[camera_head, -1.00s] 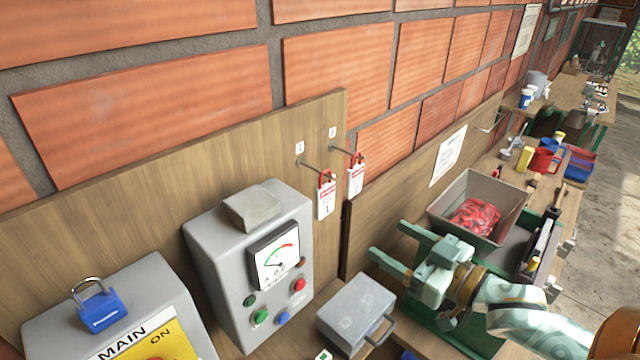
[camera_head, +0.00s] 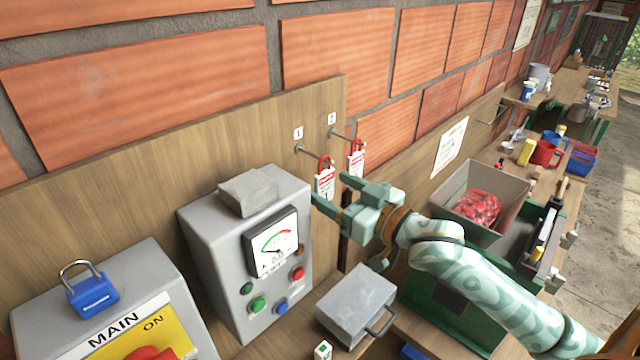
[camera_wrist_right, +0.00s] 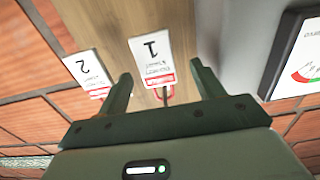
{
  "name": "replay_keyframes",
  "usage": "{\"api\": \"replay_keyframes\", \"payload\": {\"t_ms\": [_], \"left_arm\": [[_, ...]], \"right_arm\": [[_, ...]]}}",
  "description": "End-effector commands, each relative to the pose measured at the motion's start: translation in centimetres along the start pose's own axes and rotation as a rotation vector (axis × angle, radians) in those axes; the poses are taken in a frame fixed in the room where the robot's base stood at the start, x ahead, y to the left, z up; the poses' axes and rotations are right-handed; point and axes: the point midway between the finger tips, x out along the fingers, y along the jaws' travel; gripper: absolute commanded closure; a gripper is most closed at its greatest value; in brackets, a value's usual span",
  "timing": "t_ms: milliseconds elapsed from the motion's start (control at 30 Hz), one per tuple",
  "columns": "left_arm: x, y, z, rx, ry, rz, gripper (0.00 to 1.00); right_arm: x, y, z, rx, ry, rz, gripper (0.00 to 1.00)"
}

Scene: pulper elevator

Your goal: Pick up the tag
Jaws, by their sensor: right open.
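Two white tags with red tops hang from pegs on the wooden board. Tag 1 (camera_head: 325,184) hangs on the left peg and tag 2 (camera_head: 356,163) on the right peg. My right gripper (camera_head: 328,192) is open and empty, close to the tags. In the right wrist view, tag 1 (camera_wrist_right: 151,61) shows between the open fingers, towards their tips, and looks untouched. Tag 2 (camera_wrist_right: 88,70) is outside the fingers, to the left. My left gripper is not in view.
A grey meter box (camera_head: 215,235) with a stone block (camera_head: 250,192) on top stands left of the tags. A grey metal case (camera_head: 357,305) lies below my gripper. A blue padlock (camera_head: 92,292) sits on the MAIN box (camera_head: 60,345). A grey bin (camera_head: 448,202) stands to the right.

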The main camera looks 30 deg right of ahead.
Motion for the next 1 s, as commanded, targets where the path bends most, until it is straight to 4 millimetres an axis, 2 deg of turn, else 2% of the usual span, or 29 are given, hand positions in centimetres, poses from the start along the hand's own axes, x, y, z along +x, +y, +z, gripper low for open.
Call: {"api": "replay_keyframes", "payload": {"t_ms": [100,200,467,633,667,1000], "left_arm": [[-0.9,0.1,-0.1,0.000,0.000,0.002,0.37],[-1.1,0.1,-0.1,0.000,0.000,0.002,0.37],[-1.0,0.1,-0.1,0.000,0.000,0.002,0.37],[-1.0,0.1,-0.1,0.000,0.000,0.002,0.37],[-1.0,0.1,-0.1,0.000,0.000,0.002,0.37],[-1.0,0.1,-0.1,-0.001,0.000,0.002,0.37]], "right_arm": [[2.1,0.2,-0.5,0.001,0.003,0.001,0.33],[3.3,0.1,-0.3,0.001,0.003,0.000,0.33],[3.6,0.1,-0.1,0.000,0.001,0.000,0.33],[3.6,0.1,-0.1,0.000,0.001,0.000,0.77],[3.6,0.1,-0.1,0.000,0.001,0.000,0.81],[3.6,0.1,-0.4,0.000,0.001,0.000,0.81]]}}
